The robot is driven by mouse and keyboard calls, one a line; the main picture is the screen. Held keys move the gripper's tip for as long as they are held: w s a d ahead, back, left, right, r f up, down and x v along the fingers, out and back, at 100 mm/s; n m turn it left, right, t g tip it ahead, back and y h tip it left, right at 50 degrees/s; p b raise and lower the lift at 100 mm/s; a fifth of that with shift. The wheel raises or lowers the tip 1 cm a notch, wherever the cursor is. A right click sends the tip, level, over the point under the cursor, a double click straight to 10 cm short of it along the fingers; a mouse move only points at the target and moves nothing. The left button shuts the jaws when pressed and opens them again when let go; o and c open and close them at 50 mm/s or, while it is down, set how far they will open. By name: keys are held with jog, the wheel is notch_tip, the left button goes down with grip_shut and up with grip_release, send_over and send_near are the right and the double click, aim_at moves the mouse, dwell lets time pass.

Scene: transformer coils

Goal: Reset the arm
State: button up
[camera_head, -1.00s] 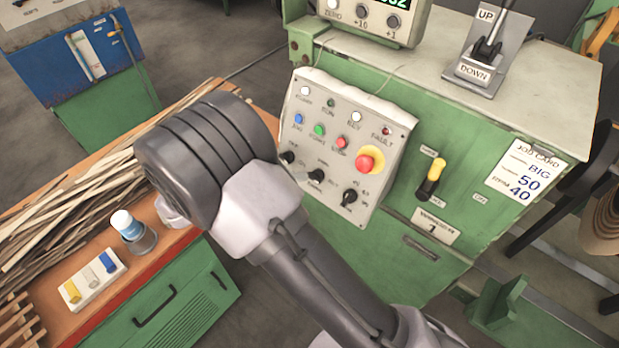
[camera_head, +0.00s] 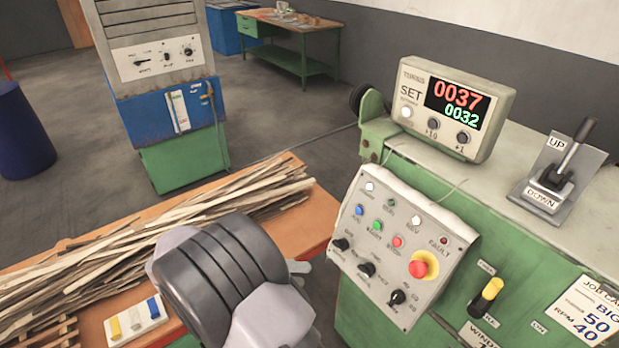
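My arm (camera_head: 228,275) is folded in the lower middle of the picture, with its dark ringed joint in front of the orange-topped bench. A small light grey part (camera_head: 300,268) that looks like the end of my gripper (camera_head: 300,268) sticks out to the right of this joint, left of the control panel. The rest of the gripper is hidden behind the arm, so I cannot see its fingers or whether it holds anything.
The green machine's control panel (camera_head: 392,250) stands close to the right of my arm. Its display (camera_head: 455,103) reads 0037 over 0032. An UP/DOWN lever (camera_head: 565,165) stands at right. Wood strips (camera_head: 150,225) and a three-colour block (camera_head: 133,322) lie on the bench (camera_head: 310,222).

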jog(key=s+d+r+m+g+y+b, duration=0.1)
jog(key=s+d+r+m+g+y, duration=0.1)
jog(key=d+r+y, duration=0.3)
jog(key=s+d+r+m+g+y, duration=0.1)
jog(key=s+d+r+g, duration=0.15)
jog(key=d, duration=0.45)
jog(key=s+d+r+m+t+y+b, duration=0.1)
jog(key=s+d+r+m+t+y, duration=0.1)
jog(key=s+r+m+t+y, duration=0.1)
jog(key=s+d+r+m+t+y+b, duration=0.1)
jog(key=s+d+r+m+t+y, duration=0.2)
jog(key=s+y, duration=0.3)
jog(key=shift+s+r+m, duration=0.15)
jog(key=shift+s+m, duration=0.15)
jog(key=shift+s, duration=0.9)
